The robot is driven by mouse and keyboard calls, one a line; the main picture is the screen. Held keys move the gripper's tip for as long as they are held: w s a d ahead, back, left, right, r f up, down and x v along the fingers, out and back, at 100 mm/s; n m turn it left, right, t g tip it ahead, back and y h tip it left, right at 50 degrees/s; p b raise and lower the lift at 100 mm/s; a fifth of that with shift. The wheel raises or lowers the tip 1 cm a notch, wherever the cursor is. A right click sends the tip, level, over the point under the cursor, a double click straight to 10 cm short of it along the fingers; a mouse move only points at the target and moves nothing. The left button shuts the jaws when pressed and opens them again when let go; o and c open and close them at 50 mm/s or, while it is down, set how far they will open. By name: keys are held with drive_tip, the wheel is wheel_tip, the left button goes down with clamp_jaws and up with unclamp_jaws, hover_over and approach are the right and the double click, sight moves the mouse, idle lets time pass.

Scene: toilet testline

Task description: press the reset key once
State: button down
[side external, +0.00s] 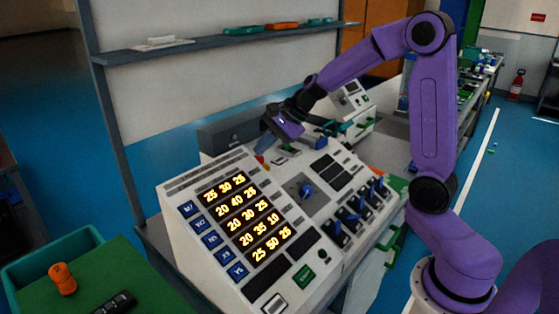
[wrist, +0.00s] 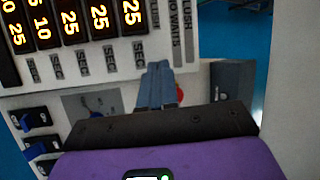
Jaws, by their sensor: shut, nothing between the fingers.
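A white control console (side external: 180,226) with orange number displays (side external: 247,222) stands in the middle of the side view. A green key (side external: 303,275) and a white-framed key (side external: 274,303) sit on its lower front panel. I cannot read their labels, so I cannot tell which key is the reset key. My gripper (side external: 267,149) is over the console's far upper end, away from these two keys. In the wrist view my gripper (wrist: 158,70) is shut and empty, its fingers side by side before the panel. A red part (wrist: 179,93) shows partly behind the fingers.
Blue keys (side external: 212,240) line the displays' left side. A blue knob (side external: 306,191) and several blue levers (side external: 358,206) rise from the console's right half. A dark grey box (side external: 232,132) stands behind it. A green tray (side external: 40,262) with an orange part (side external: 62,278) is at the left.

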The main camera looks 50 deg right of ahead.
sight(282, 161)
drive_tip(key=w+d+m+t+h, duration=0.1)
drive_tip(key=w+d+m, duration=0.2)
drive_tip(key=d, duration=0.4)
drive_tip(key=w+d+m+t+h, duration=0.1)
drive_tip(key=w+d+m, duration=0.2)
drive_tip(key=d+m, duration=0.2)
drive_tip(key=shift+d+m+t+h, duration=0.4)
drive_tip(key=shift+d, duration=0.85)
drive_tip(key=shift+f, duration=4.3)
drive_tip(key=shift+f, duration=0.1)
drive_tip(key=shift+f, duration=0.35)
drive_tip(key=shift+f, duration=0.35)
drive_tip(key=shift+r, duration=0.8)
